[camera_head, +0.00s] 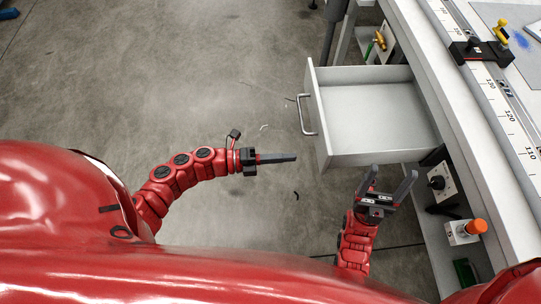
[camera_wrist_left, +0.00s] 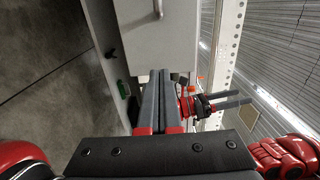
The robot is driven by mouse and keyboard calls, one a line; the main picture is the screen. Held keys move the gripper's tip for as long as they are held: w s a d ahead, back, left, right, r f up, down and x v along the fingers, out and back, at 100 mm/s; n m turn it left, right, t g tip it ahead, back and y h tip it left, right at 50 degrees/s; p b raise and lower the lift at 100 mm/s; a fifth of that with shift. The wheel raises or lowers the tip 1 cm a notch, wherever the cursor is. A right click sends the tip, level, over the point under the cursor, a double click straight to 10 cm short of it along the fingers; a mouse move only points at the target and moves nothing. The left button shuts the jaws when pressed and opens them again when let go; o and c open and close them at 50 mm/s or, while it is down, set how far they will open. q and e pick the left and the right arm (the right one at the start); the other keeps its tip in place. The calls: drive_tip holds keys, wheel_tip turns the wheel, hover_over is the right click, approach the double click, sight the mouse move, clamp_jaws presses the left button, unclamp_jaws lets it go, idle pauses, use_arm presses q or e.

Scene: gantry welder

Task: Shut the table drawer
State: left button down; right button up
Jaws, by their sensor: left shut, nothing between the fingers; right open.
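The table drawer (camera_head: 365,88) is pulled out of the white table (camera_head: 470,120) toward the left and looks empty inside. Its front panel carries a metal bar handle (camera_head: 303,114), which also shows at the top of the left wrist view (camera_wrist_left: 157,9). My left gripper (camera_head: 294,156) is shut and empty, left of the drawer front and a little nearer than the handle, apart from it. My right gripper (camera_head: 390,183) is open and empty, just in front of the drawer's near side. It also shows in the left wrist view (camera_wrist_left: 235,101).
A ruler rail with a black clamp (camera_head: 481,51) runs along the tabletop. Below the table edge are a box with an orange knob (camera_head: 465,231) and a socket plate (camera_head: 439,182). A table leg (camera_head: 335,30) stands behind the drawer.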

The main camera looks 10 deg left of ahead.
sight(321, 156)
use_arm(q)
drive_tip(key=x, duration=0.6)
drive_tip(key=shift+w+d+p, duration=0.1)
drive_tip(key=shift+d+p, duration=0.3)
drive_tip(key=shift+w+d+f+b, duration=0.1)
drive_tip(key=shift+d+b, duration=0.2)
drive_tip(key=b+x, duration=0.2)
drive_tip(key=x, duration=0.4)
drive_tip(key=b+x, duration=0.3)
drive_tip(key=x, duration=0.4)
drive_tip(key=shift+d+f+b, duration=0.2)
drive_tip(key=shift+d+b, duration=0.05)
drive_tip(key=shift+b, duration=0.1)
drive_tip(key=b+x, duration=0.2)
drive_tip(key=x, duration=1.4)
drive_tip(key=shift+w+r, duration=0.1)
drive_tip(key=shift+r, duration=0.2)
drive_tip(key=shift+a+r, duration=0.1)
drive_tip(key=shift+r, duration=0.1)
